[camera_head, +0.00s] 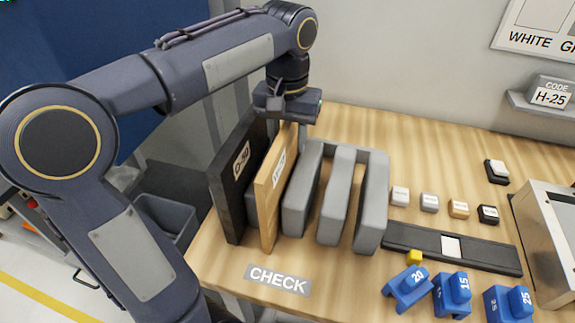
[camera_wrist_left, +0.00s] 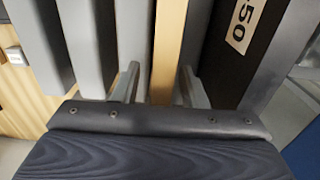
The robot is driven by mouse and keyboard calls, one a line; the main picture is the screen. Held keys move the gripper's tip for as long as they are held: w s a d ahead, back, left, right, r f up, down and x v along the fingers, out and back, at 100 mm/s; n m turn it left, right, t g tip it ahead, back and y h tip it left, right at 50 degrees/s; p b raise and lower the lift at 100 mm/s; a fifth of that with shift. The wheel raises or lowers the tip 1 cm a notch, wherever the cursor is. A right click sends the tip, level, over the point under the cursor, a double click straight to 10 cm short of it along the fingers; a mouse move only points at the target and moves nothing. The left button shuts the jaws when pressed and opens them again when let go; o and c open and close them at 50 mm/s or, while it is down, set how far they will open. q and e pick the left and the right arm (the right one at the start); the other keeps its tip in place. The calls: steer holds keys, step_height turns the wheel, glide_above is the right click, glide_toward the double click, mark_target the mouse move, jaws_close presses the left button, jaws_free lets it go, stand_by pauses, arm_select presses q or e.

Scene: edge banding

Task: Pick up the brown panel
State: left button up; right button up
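The brown panel (camera_head: 267,199) is a light wooden board with a white label, standing upright in the grey slotted rack (camera_head: 370,200), next to a black panel (camera_head: 230,190). My left gripper (camera_head: 289,114) is at the top of the brown panel, pointing down. In the left wrist view, the brown panel (camera_wrist_left: 168,50) runs between the two fingers of the left gripper (camera_wrist_left: 160,85). The fingers are apart, with a visible gap at least on the left side of the panel. Contact on the right side is hard to tell. My right gripper is not in view.
The black panel marked 50 (camera_wrist_left: 240,40) is close beside the right finger. To the right on the table (camera_head: 350,290) are small coloured buttons, a black strip (camera_head: 400,238), blue numbered blocks (camera_head: 407,287) and a metal machine (camera_head: 545,225). A CHECK label (camera_head: 278,280) lies in front.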

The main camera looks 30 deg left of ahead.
arm_select(q)
jaws_close()
steer(key=shift+r, duration=0.1)
stand_by(1.2)
